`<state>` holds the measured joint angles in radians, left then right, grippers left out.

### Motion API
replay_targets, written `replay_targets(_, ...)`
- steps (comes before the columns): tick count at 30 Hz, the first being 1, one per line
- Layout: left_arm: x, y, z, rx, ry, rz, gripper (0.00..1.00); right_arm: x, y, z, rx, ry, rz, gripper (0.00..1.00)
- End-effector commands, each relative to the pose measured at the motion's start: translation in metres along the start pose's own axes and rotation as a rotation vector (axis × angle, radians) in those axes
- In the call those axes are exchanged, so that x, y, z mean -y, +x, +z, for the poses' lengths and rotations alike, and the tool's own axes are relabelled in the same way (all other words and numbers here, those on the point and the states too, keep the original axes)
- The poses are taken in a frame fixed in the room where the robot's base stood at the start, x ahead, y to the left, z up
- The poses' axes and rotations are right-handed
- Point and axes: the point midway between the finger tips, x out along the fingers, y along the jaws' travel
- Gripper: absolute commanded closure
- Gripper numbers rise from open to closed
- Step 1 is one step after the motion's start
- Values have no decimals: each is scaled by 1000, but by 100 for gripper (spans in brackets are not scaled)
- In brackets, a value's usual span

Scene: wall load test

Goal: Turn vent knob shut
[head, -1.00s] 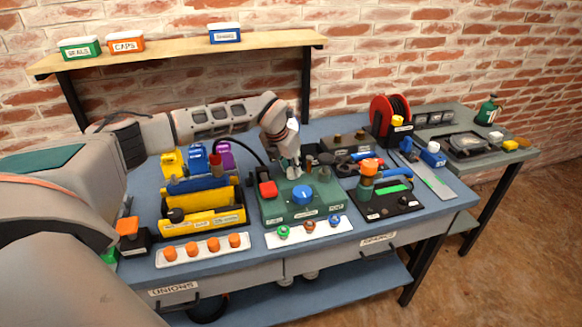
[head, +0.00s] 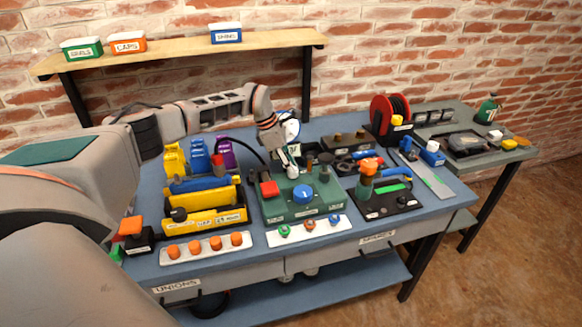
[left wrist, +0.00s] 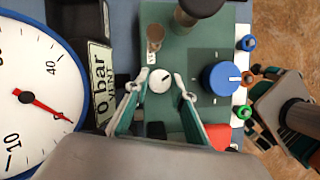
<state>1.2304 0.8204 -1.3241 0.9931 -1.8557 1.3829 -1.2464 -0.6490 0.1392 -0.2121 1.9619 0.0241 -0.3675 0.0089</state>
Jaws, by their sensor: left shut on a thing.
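The small white round knob (left wrist: 161,80) sits on the green panel (left wrist: 196,40) in the left wrist view, with a short dark mark slanting to its upper right. My left gripper (left wrist: 157,84) has a finger on either side of this knob and is shut on it. In the head view my left gripper (head: 290,166) stands at the back left of the green panel (head: 272,212) and hides the knob. The gauge (left wrist: 38,98) has a red needle; a plate beside it reads "0 bar". My right gripper (left wrist: 252,101) shows at the right edge, fingers apart and empty.
A large blue knob (head: 303,194) and a red button (head: 269,189) are on the same panel, close to the left gripper. Dark posts (head: 326,163) stand to its right. A yellow toolbox (head: 205,213) is to the left. White strips with small knobs (head: 309,229) lie in front.

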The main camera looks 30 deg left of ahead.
Motion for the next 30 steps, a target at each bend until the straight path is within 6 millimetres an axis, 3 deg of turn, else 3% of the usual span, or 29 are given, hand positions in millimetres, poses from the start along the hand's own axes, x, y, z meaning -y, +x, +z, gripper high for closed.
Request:
replay_targets(12,-4,6,-1,-2,331,-136,97,7,22,42,14,2,-4,100)
replay_targets(21,-4,5,-2,-3,477,-199,97,13,34,73,35,6,-10,100)
replay_targets(30,-3,2,0,-4,531,-219,97,13,37,76,33,1,-8,100)
